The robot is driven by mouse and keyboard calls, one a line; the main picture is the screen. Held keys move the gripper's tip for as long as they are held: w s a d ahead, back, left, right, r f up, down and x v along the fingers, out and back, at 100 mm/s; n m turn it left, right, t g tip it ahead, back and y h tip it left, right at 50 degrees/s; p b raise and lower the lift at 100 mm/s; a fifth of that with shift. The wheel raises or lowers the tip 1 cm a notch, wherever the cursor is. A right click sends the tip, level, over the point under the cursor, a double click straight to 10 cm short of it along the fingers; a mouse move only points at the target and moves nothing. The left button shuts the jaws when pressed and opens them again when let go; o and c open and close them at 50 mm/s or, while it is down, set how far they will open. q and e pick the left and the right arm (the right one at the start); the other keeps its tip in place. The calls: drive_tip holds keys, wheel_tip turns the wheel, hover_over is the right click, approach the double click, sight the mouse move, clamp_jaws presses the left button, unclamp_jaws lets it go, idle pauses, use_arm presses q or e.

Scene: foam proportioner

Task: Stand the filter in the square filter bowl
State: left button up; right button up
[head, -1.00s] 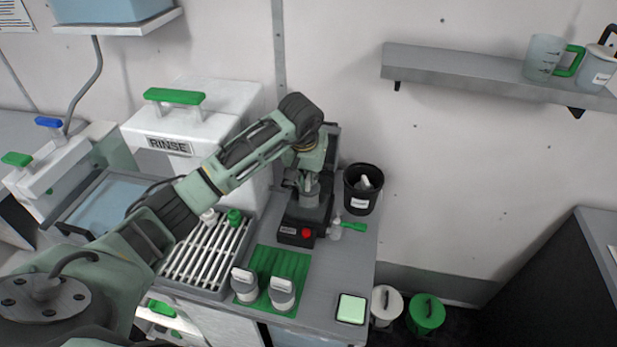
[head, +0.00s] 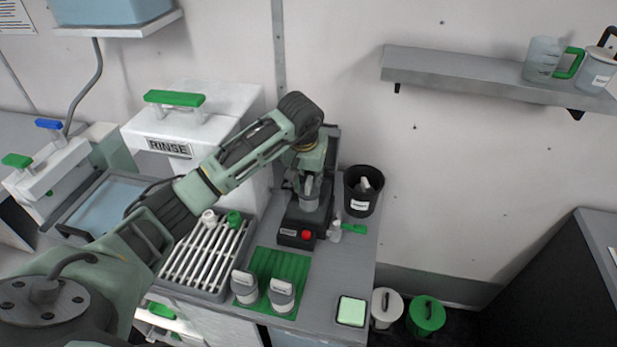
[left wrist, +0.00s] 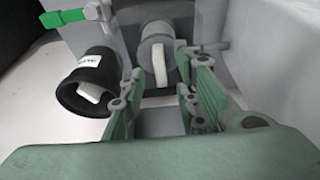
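A grey cylinder with a white upright fin, which looks like the filter, stands upright on the black device (head: 295,236) with a red button. In the left wrist view the filter (left wrist: 157,62) shows its round grey top. My left gripper (head: 311,180) points down over it. In the left wrist view the fingers of my left gripper (left wrist: 160,72) are apart, one on each side of the white fin, with gaps visible. I cannot make out the square filter bowl clearly; the filter's lower part and its seat are hidden. My right gripper is not in view.
A black bucket (head: 361,200) with white pieces inside stands right of the device. Two similar grey cylinders (head: 281,298) stand on a green mat (head: 276,262) in front. A slatted rack (head: 190,262) is left. A small bottle (head: 335,232) stands close by.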

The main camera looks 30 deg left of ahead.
use_arm(q)
drive_tip(key=b+v, duration=0.2)
drive_tip(key=v, duration=0.9)
drive_tip(key=shift+b, duration=0.35)
drive_tip(key=shift+s+r, duration=0.1)
